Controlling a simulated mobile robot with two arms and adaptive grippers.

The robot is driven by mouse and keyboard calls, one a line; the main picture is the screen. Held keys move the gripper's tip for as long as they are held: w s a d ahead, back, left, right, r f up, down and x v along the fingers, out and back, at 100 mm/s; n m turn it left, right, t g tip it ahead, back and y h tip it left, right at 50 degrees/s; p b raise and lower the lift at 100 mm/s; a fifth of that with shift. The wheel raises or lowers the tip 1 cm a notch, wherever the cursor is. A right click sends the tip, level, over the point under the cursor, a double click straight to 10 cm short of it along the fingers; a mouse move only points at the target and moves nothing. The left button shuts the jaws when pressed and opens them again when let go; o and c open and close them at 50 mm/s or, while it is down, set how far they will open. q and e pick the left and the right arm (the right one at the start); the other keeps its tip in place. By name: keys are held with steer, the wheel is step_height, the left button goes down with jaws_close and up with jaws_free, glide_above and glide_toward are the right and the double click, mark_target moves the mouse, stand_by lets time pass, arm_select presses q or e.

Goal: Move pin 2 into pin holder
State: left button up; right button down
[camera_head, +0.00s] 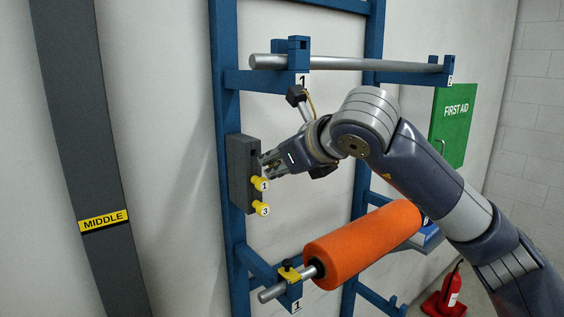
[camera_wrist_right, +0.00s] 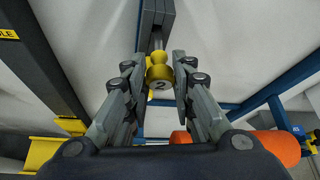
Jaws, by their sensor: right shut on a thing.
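The pin holder (camera_head: 238,170) is a dark grey upright block on the blue frame's left post. Yellow-headed pin 1 (camera_head: 262,184) and pin 3 (camera_head: 262,208) sit in its lower part, one above the other. My right gripper (camera_head: 268,164) is at the holder's upper part, just above pin 1. In the right wrist view its fingers (camera_wrist_right: 158,65) are shut on pin 2 (camera_wrist_right: 160,74), whose yellow head shows a "2". The pin's silver shaft points at the grey holder (camera_wrist_right: 157,18). I cannot tell how far the shaft is in a hole. My left gripper is out of view.
An orange roll (camera_head: 365,242) on a bar lies below my right arm. A bare silver bar (camera_head: 350,64) rests on the blue brackets above it. A green first aid box (camera_head: 454,122) and a red extinguisher (camera_head: 450,290) are at the right.

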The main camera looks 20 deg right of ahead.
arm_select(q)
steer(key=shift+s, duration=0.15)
arm_select(e)
steer(key=shift+w, duration=0.15)
steer(key=shift+w+a, duration=0.15)
steer(key=shift+w, duration=0.25)
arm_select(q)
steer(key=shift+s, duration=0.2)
arm_select(e)
steer(key=shift+w+a, duration=0.1)
steer(key=shift+w, duration=0.1)
steer(key=shift+w+a, duration=0.1)
steer(key=shift+w, duration=0.1)
steer(key=shift+w+a, duration=0.2)
steer(key=shift+w, duration=0.45)
steer(key=shift+w+a, duration=0.2)
steer(key=shift+w, duration=0.4)
steer(key=c, duration=1.3)
jaws_free()
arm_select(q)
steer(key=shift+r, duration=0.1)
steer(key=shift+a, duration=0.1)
